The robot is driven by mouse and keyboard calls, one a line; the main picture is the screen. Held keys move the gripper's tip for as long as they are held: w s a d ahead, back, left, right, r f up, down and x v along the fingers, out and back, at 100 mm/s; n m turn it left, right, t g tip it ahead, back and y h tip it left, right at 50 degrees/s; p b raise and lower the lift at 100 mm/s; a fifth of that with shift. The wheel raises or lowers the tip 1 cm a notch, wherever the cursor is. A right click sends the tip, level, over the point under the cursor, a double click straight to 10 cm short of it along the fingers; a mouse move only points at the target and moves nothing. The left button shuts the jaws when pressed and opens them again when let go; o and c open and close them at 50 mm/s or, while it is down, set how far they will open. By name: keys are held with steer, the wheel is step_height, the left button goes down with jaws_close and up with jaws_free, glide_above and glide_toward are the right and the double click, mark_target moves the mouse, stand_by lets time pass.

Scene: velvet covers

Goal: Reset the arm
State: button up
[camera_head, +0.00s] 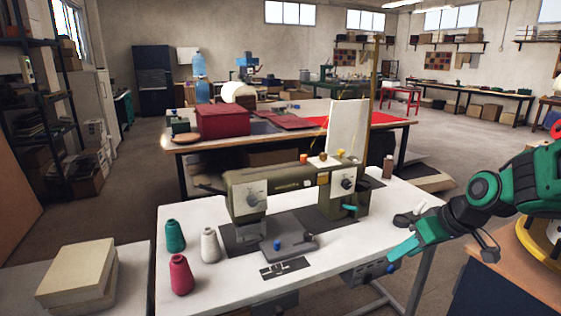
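My green and black arm (500,190) reaches in from the right edge and bends down to the left. Its end, my gripper (403,248), has a teal tip and sits over the right front part of the white sewing table (340,262). It is to the right of the olive sewing machine (262,190) and apart from it. I see nothing clearly held. The fingers overlap in this view, so their opening does not show.
A teal cone (175,235), a white cone (209,245) and a crimson cone (181,275) stand on the table's left. Cream slabs (78,272) lie at lower left. A wooden-topped cabinet (520,262) is at right. A table with a red box (222,120) stands behind.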

steer(key=s+d+m+g+h, duration=0.1)
steer(key=s+d+m, duration=0.4)
steer(key=s, duration=0.8)
steer(key=s+d+m+g+h, duration=0.2)
steer(key=s+d+m+g, duration=0.2)
steer(key=s, duration=0.9)
steer(key=shift+d+r+m+g, duration=0.25)
steer(key=shift+d+m+g, duration=0.05)
steer(key=shift+d+m, duration=0.35)
steer(key=shift+w+f, duration=0.25)
steer(key=shift+w, duration=0.3)
steer(key=shift+c, duration=1)
